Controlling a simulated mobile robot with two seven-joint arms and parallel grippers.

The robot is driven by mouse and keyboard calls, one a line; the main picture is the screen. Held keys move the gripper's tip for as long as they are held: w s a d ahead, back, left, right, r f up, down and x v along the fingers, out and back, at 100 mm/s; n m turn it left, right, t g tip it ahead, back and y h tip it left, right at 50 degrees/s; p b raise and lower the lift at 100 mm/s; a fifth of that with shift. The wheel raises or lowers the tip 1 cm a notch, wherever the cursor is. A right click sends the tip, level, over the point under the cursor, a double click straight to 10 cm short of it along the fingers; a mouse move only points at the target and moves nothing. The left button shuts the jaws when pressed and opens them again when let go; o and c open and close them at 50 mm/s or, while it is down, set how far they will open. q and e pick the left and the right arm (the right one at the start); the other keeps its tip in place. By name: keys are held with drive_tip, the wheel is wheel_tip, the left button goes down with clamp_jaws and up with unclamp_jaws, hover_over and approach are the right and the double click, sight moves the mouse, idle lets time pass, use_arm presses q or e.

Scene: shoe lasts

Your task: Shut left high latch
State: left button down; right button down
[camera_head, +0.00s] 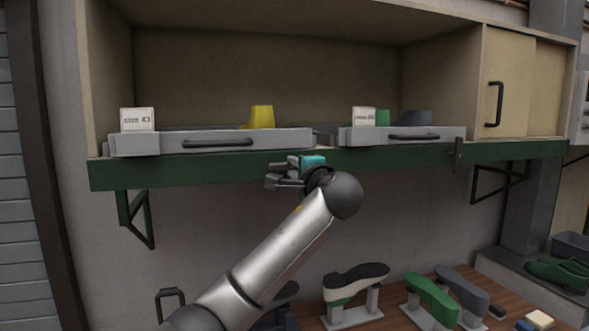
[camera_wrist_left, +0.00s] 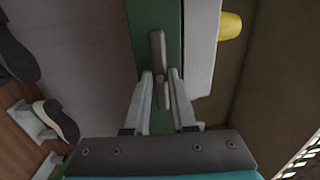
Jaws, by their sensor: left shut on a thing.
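The left high latch (camera_wrist_left: 157,45) is a grey-brown bar on the green shelf edge (camera_wrist_left: 150,15). In the left wrist view it lies nearly along that edge, only slightly tilted, beside the grey tray. My left gripper (camera_head: 275,174) is at the green edge below the left tray in the head view, and it hides the latch there. In the left wrist view its fingers (camera_wrist_left: 160,82) are on both sides of the bar and shut on it. My right gripper is not in view.
The left tray (camera_head: 285,140) holds a yellow last (camera_head: 262,117); the right tray (camera_head: 355,137) stands beside it. Another latch (camera_head: 458,154) stands upright on the green edge at the right. Shoe lasts on stands (camera_head: 352,285) are on the wooden table below.

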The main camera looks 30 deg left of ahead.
use_arm(q)
drive_tip(key=shift+f, duration=0.1)
drive_tip(key=n+b, duration=0.3)
drive_tip(key=n, duration=0.1)
drive_tip(key=shift+d+f, duration=0.1)
drive_tip(key=shift+f, duration=0.05)
drive_tip(key=n+b, duration=0.3)
drive_tip(key=n, duration=0.1)
drive_tip(key=shift+n, duration=0.4)
drive_tip(key=n+b, duration=0.2)
drive_tip(key=n, duration=0.2)
drive_tip(key=shift+n, duration=0.3)
drive_tip(key=shift+r+n+b, duration=0.2)
drive_tip(key=shift+n+b, duration=0.35)
drive_tip(key=shift+n, duration=1.65)
drive_tip(key=c, duration=0.7)
unclamp_jaws()
drive_tip(key=shift+c, duration=0.2)
